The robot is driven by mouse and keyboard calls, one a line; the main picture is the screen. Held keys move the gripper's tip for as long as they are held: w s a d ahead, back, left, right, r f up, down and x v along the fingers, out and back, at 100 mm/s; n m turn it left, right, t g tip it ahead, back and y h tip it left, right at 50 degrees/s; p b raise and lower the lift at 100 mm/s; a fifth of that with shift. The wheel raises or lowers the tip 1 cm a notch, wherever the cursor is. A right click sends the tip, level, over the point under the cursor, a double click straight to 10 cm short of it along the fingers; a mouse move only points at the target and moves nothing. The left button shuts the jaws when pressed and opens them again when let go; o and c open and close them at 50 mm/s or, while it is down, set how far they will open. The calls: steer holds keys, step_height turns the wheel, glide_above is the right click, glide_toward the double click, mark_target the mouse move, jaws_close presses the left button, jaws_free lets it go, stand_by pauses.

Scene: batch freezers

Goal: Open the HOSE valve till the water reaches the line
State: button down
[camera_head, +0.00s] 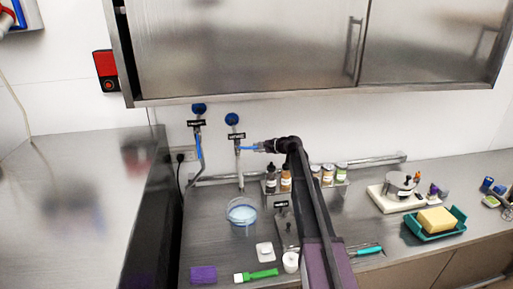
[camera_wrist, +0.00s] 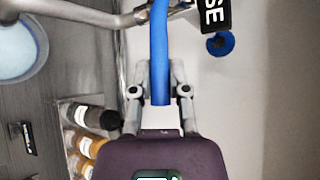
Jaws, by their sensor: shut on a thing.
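The HOSE valve has a blue lever (camera_head: 246,148) that points sideways to the right from its pipe. A black label (camera_wrist: 214,14) by it shows the letters "SE" in the wrist view. My gripper (camera_head: 263,147) is shut on the free end of this lever, and the wrist view shows the blue lever (camera_wrist: 159,60) between my fingers (camera_wrist: 160,92). A clear round container (camera_head: 241,211) with pale blue water stands below the pipe's outlet (camera_head: 241,187). It shows partly in the wrist view (camera_wrist: 42,50). Its fill line cannot be made out.
A second valve with a blue lever (camera_head: 200,147) hanging down is at the left. A rack of small bottles (camera_head: 286,183) stands near my arm. A green-handled tool (camera_head: 257,275), a purple block (camera_head: 203,274) and a sponge tray (camera_head: 434,235) lie on the counter. A steel cabinet (camera_head: 240,50) hangs above.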

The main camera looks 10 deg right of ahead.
steer(key=shift+a+r, duration=0.1)
steer(key=shift+a, duration=0.05)
steer(key=c, duration=0.6)
jaws_free()
steer(key=shift+a, duration=0.1)
steer(key=shift+d, duration=0.2)
